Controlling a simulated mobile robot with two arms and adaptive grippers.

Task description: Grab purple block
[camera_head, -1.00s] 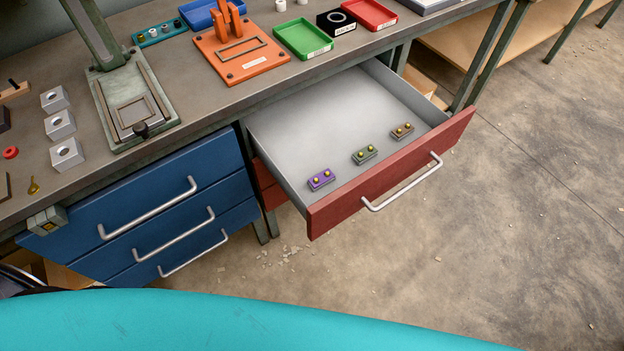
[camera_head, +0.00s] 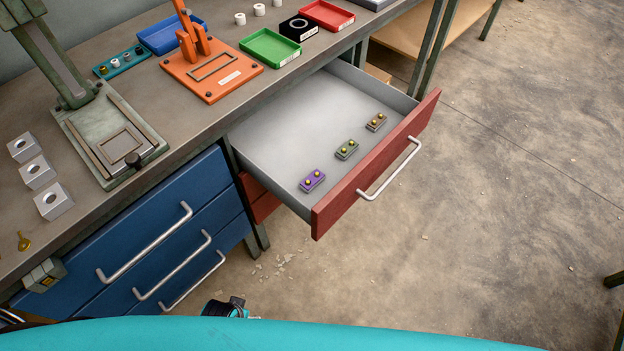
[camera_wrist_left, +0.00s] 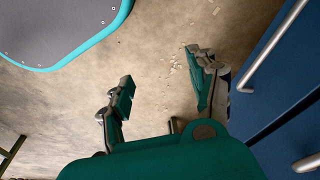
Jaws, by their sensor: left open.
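The purple block (camera_head: 313,181) lies in the open red drawer, near its front left corner. It has two brass-coloured knobs on top. My left gripper (camera_wrist_left: 164,92) is open and empty in the left wrist view, its two fingers wide apart above the bare floor beside the blue drawers. The purple block is not in that view. In the head view only a small dark piece of an arm or gripper shows at the teal edge of my body, low and left of the red drawer. My right gripper is not seen.
A green block (camera_head: 347,149) and a brown block (camera_head: 377,121) lie in line with it in the red drawer (camera_head: 290,125). The blue drawers (camera_head: 150,255) with metal handles stand left of it. The workbench (camera_head: 165,120) carries a press and trays.

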